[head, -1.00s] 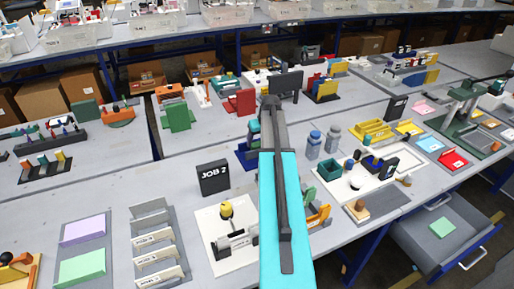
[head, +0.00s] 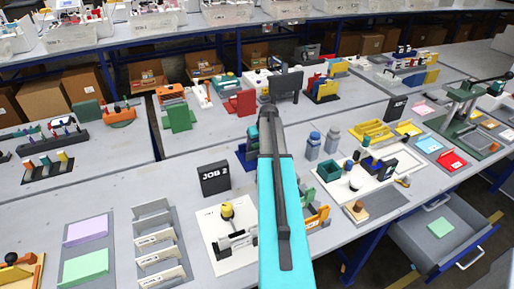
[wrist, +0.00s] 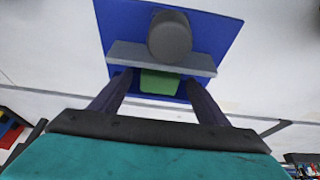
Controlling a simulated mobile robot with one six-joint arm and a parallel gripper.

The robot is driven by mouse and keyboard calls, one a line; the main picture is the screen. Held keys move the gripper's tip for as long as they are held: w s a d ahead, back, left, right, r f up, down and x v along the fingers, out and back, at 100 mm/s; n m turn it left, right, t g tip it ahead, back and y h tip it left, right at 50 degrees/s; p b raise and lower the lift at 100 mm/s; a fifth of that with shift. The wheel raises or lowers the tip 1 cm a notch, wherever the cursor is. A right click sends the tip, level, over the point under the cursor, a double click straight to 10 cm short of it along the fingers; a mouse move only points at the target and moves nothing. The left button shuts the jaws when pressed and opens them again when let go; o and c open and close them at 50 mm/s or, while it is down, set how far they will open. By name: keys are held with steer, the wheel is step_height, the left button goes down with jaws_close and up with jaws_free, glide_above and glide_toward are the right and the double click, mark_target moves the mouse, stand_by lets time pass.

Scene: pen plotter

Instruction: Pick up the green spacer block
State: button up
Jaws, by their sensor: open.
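In the wrist view a green block (wrist: 160,83), which looks like the spacer block, lies on a blue base (wrist: 222,35). It sits between the two fingers of my gripper (wrist: 158,80), against a grey bar (wrist: 165,58). The fingers are spread, with a gap showing on each side of the block. A grey round post or knob (wrist: 170,35) stands beyond the bar and hides part of it. In the head view a blue holder (head: 243,153) shows left of my arm. My fingers and the block are hidden there.
A JOB 2 sign (head: 214,178) stands on the bench to the left. A white board with a fixture (head: 222,225) is in front of it. Grey-blue bottles (head: 313,145) and a teal bin (head: 328,171) stand to the right. An open drawer (head: 410,238) juts out at lower right.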

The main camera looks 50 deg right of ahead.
mark_target(258, 146)
steer(key=shift+x, duration=1.05)
steer(key=c, duration=1.1)
steer(key=shift+r, duration=0.15)
steer(key=shift+c, duration=0.2)
steer(key=shift+s+r, duration=0.1)
steer(key=shift+r+b, duration=0.35)
steer(key=shift+b, duration=0.05)
step_height(258, 146, up, 10)
steer(key=b, duration=0.3)
steer(key=s+a+b, duration=0.2)
steer(key=s+a, duration=0.1)
steer(key=s, duration=0.6)
steer(key=s+a+b, duration=0.2)
steer(key=s+a, duration=0.2)
steer(key=s, duration=0.5)
steer(key=shift+s+a+r, duration=0.15)
steer(key=shift+a+r, duration=0.05)
steer(key=shift+a, duration=0.05)
